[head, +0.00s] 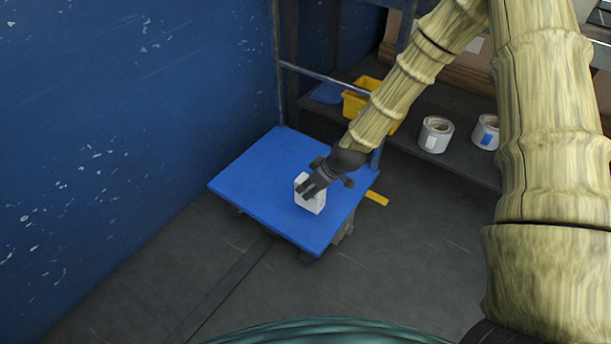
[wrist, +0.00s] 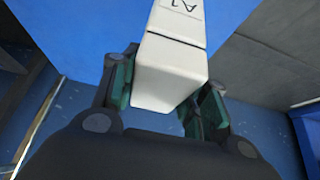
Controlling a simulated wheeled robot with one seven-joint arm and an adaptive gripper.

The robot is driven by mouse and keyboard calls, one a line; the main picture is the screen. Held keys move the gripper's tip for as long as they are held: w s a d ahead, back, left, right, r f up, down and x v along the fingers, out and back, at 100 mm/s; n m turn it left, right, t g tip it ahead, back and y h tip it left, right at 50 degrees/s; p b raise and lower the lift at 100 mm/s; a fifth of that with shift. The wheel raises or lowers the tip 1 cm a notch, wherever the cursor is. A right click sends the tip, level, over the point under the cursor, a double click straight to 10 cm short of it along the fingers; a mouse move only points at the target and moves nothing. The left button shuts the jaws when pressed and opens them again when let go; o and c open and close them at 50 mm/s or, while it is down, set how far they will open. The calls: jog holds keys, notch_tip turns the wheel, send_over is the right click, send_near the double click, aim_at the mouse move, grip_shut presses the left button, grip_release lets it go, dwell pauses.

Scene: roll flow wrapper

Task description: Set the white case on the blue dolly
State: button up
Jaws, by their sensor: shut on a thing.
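The white case (head: 311,197) is a small white box over the middle of the blue dolly (head: 252,180) in the head view. My gripper (head: 311,188) reaches down to it from the upper right and is shut on it. In the wrist view the white case (wrist: 172,72) sits between the green finger pads of my gripper (wrist: 162,98), with dark markings on its far part. The blue deck of the dolly (wrist: 75,35) shows behind it. I cannot tell whether the case touches the deck or hangs just above it.
The dolly stands on a dark floor (head: 400,260) beside a blue wall (head: 120,110). A metal push frame (head: 325,77) rises at its back. The floor in front of the dolly is clear.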

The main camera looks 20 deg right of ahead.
jog(key=shift+w+d+f+b, duration=0.3)
jog(key=shift+w+f+b, duration=0.55)
jog(key=shift+w, duration=0.85)
jog(key=shift+w+d+f+b, duration=0.35)
jog(key=shift+w+f+b, duration=0.35)
jog(key=shift+w+b, duration=0.7)
jog(key=shift+w+d+f+b, duration=0.3)
jog(key=shift+w+f+b, duration=0.4)
jog(key=shift+w, duration=1.25)
jog(key=o, duration=1.1)
jog(key=shift+f, duration=0.1)
jog(key=shift+o, duration=0.2)
